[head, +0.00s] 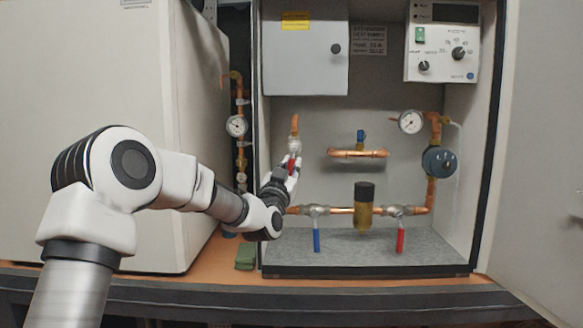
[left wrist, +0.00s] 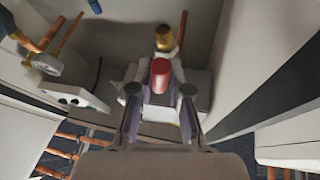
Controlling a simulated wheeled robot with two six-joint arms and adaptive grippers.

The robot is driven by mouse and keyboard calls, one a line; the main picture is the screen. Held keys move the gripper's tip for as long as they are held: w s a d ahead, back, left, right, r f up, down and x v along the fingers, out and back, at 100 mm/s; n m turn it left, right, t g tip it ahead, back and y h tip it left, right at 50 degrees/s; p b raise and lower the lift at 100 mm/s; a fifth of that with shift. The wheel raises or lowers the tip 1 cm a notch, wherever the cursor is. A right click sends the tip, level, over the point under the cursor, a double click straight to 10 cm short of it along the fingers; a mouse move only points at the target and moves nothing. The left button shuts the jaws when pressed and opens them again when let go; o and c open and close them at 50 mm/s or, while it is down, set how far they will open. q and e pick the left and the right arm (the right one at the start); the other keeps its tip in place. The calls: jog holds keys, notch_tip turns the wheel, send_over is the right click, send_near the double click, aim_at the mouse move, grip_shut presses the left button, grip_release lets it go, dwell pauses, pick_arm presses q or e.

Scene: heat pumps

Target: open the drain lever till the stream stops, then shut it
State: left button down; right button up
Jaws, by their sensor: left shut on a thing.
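A red lever (head: 291,165) hangs below a valve body (head: 294,145) on a short copper pipe at the left inside the open cabinet. My left gripper (head: 287,170) is shut on this red lever. In the left wrist view the red lever (left wrist: 160,76) stands between the fingers of the left gripper (left wrist: 160,98), with a brass fitting (left wrist: 165,38) beyond it. The lever's exact angle is partly hidden by the gripper. I cannot make out a stream of water. My right gripper is not in view.
A blue lever (head: 317,240) and another red lever (head: 400,238) hang from the lower copper pipe, with a brass cylinder (head: 363,208) between them. A grey box (head: 306,60) and a control panel (head: 442,45) are above. A green block (head: 246,257) sits outside, left of the cabinet.

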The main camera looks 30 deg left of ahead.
pick_arm(q)
jog(key=shift+s+a+r+m+g+h+b, duration=0.4)
jog(key=shift+r+m+g+h+b, duration=0.45)
jog(key=shift+m, duration=1.9)
jog(key=shift+s+a+r+m+g+h+b, duration=0.15)
jog(key=shift+a+r+m+g+h+b, duration=0.7)
jog(key=shift+m, duration=1.95)
jog(key=shift+s+a+r+m+g+h+b, duration=0.15)
jog(key=shift+s+r+m+g+h+b, duration=0.25)
jog(key=shift+m+g, duration=1.6)
jog(key=shift+w+m+t, duration=0.1)
jog(key=shift+m+t, duration=0.7)
jog(key=shift+m, duration=0.05)
jog(key=c, duration=1.1)
grip_release()
jog(key=shift+w+a+f, duration=0.1)
jog(key=shift+w, duration=0.05)
